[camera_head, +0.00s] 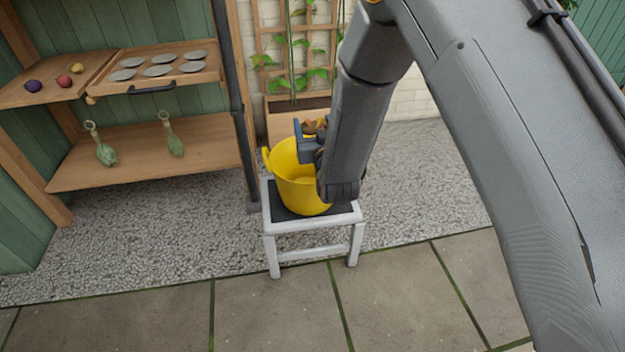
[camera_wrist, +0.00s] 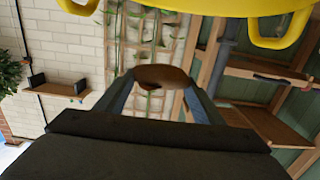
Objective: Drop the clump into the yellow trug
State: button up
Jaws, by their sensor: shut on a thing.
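The yellow trug (camera_head: 285,165) stands upright on a white stool with a dark top. Its rim also shows across the top of the wrist view (camera_wrist: 200,7), with two handles. My gripper (camera_head: 308,146) is at the trug's mouth in the head view, and my arm hides the trug's right side. In the wrist view my gripper (camera_wrist: 162,84) is shut on a brown clump (camera_wrist: 163,76), held between its fingertips. The clump (camera_head: 314,126) shows partly as brown bits behind the gripper in the head view. I cannot tell its exact height over the rim.
The white stool (camera_head: 268,226) stands on gravel beside paving slabs. A trellis planter (camera_head: 280,122) is close behind the trug. A dark post (camera_head: 238,110) stands left of the trug.

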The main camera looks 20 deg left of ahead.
jog(key=o, duration=1.1)
jog(key=shift+o, duration=0.2)
jog(key=shift+s, duration=0.1)
jog(key=shift+p+v, duration=0.75)
jog(key=shift+v, duration=3.1)
